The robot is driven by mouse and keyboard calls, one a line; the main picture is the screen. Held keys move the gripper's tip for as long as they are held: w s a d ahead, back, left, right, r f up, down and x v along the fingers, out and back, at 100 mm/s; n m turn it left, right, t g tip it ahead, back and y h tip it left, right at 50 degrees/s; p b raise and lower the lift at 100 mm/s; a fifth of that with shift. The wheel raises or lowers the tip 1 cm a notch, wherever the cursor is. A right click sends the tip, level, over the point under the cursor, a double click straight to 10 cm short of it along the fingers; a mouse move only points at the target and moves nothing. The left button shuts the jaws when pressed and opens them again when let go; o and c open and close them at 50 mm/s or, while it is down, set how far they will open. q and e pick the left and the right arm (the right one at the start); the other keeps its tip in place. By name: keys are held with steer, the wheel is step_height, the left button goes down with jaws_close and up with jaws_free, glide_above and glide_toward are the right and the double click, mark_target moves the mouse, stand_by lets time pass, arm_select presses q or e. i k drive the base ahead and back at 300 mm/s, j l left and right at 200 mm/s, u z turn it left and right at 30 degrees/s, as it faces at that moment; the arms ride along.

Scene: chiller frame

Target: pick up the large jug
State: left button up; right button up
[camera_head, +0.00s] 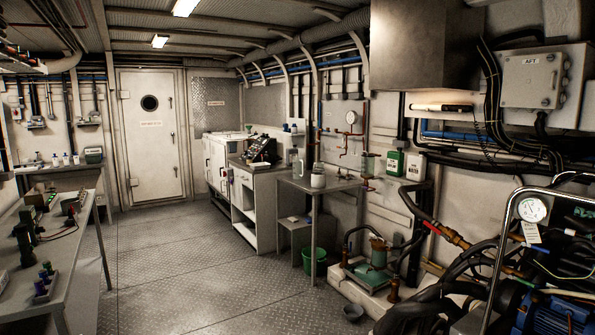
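I cannot tell for sure which container is the large jug. A pale, translucent jug-like container (302,166) stands upright on the grey metal table (338,186) right of centre. A squat white container (318,180) stands beside it. A green jug (395,163) and a white jug (416,167) are side by side against the right wall, above the table's height. Their support is hard to make out. Neither of my grippers shows in this view.
A green bucket (315,261) stands under the table. Pump machinery and thick hoses (440,290) fill the right front. A long workbench (75,240) lines the left. The metal plate floor (190,260) is clear in the middle, leading to a white door (152,135).

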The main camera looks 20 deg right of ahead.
mark_target(299, 165)
steer(key=i+l+z, duration=0.2)
steer(key=i, duration=0.35)
steer(key=i+j+z, duration=0.2)
steer(key=i, duration=3.95)
steer(key=l+z, duration=0.05)
steer(key=l, duration=0.05)
